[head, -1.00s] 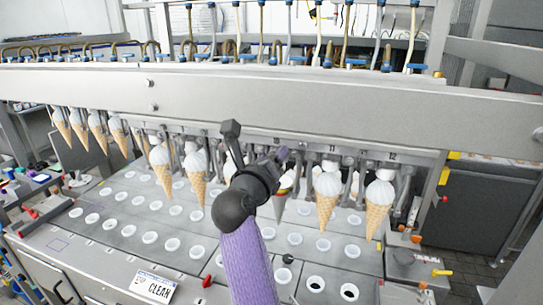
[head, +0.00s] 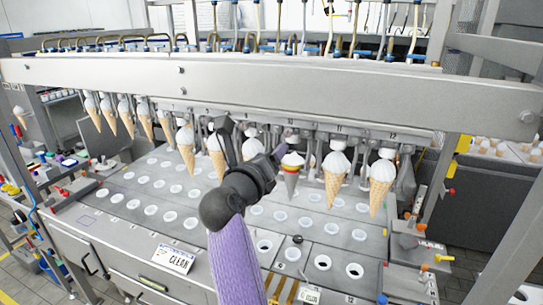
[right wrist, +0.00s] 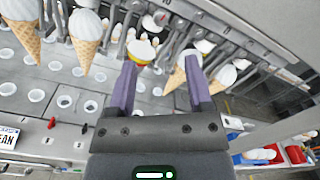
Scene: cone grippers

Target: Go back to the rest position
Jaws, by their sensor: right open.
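My right gripper (head: 280,152) is in the middle of the head view on a purple-sleeved arm, in front of the row of cones. In the right wrist view its two purple fingers (right wrist: 160,72) are apart with nothing held between them. A grey cone with a red and yellow band (head: 291,172) hangs just right of the fingertips. It also shows beyond the fingers in the right wrist view (right wrist: 141,51). Waffle cones with white tops (head: 336,182) hang on both sides, one partly hidden behind the gripper. My left gripper is not in view.
The cones hang under a long steel beam (head: 300,97) of the machine. Below is a grey deck with white-rimmed holes (head: 170,216) and a CLEAN sign (head: 174,259). A steel post (head: 441,165) stands at the right. The room in front of the deck looks open.

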